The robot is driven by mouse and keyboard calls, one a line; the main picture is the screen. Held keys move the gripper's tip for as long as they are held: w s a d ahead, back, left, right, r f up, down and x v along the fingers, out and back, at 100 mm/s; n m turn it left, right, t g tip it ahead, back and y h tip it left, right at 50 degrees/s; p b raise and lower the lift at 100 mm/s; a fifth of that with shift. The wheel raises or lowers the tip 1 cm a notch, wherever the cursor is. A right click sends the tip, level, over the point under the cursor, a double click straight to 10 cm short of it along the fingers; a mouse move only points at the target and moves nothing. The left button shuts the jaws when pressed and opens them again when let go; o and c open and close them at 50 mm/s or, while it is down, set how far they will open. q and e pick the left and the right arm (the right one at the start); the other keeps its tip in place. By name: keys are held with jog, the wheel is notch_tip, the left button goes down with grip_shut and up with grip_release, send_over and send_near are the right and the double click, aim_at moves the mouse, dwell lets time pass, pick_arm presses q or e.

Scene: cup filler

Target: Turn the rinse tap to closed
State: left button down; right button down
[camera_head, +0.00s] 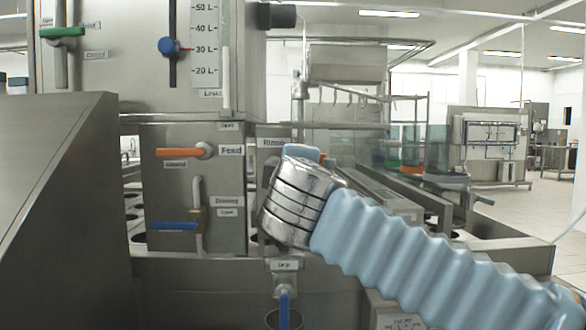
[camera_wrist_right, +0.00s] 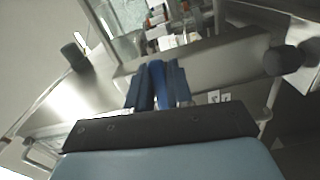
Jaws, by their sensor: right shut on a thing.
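The Rinse label (camera_head: 271,143) shows on the steel panel in the head view, just left of my right wrist. The rinse tap is hidden there behind my wrist and gripper body. In the right wrist view, my right gripper (camera_wrist_right: 160,88) has its two dark blue fingers close on either side of a brighter blue bar, which appears to be the rinse tap's handle (camera_wrist_right: 157,72). The gripper is shut on it. The handle's angle against the panel cannot be told. My left gripper is in neither view.
Left of my wrist are the orange Feed handle (camera_head: 181,152) and the blue Dosing handle (camera_head: 174,226), both lying level. A blue handle (camera_head: 284,304) hangs below. Above are a green inlet handle (camera_head: 62,32) and a blue level knob (camera_head: 167,46). A steel slope (camera_head: 50,200) stands left.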

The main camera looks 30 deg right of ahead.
jog(key=shift+r+n+p, duration=0.2)
jog(key=shift+n+p, duration=0.15)
jog(key=shift+n, duration=0.35)
jog(key=c, duration=1.1)
grip_release()
jog(key=shift+s+a, duration=0.1)
jog(key=b+v, duration=0.1)
jog(key=v, duration=1.2)
jog(key=shift+s, duration=0.3)
jog(key=shift+a, duration=0.1)
